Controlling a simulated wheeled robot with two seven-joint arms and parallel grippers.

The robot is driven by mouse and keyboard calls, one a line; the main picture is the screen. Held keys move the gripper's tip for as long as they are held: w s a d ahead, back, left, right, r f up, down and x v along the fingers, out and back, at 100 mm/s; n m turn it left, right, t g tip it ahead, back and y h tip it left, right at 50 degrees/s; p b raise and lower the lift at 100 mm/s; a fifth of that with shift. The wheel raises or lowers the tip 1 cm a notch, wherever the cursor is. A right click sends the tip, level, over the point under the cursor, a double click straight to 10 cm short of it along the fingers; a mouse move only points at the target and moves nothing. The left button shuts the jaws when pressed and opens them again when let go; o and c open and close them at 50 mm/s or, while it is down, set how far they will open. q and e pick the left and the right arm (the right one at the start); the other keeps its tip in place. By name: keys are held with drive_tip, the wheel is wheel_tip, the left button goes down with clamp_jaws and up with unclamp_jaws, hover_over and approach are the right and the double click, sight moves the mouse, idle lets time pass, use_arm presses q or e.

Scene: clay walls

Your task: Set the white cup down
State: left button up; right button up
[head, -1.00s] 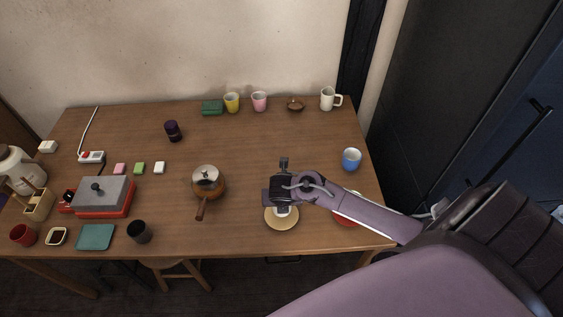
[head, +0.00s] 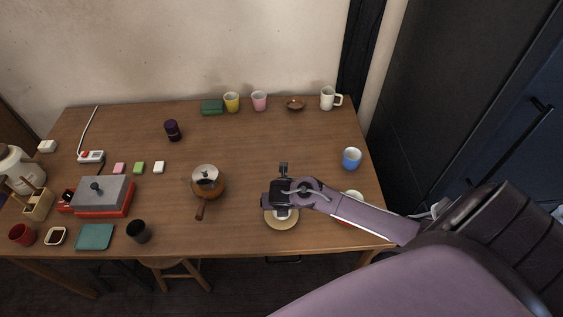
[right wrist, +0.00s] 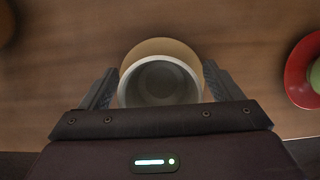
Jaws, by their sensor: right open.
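The white cup (right wrist: 160,82) shows its round open top in the right wrist view. It appears to stand upright on a tan saucer (right wrist: 158,46). My right gripper (right wrist: 158,88) is open, with one finger on each side of the cup; a narrow gap seems to show at each finger. In the head view the right gripper (head: 281,207) is over the saucer (head: 283,225) near the table's front edge and hides most of the cup. The cup's underside is hidden. My left gripper is not in view.
A blue cup (head: 351,158) stands to the right. A red dish (right wrist: 298,75) with something green in it is partly under my right forearm. A copper pot (head: 208,186) with a handle stands to the left. A white mug (head: 327,98) stands at the back.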

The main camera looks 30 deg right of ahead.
drive_tip(key=shift+r, duration=0.3)
drive_tip(key=p+v, duration=0.2)
drive_tip(key=v, duration=0.9)
drive_tip(key=shift+s+r, duration=0.15)
drive_tip(key=shift+r, duration=0.15)
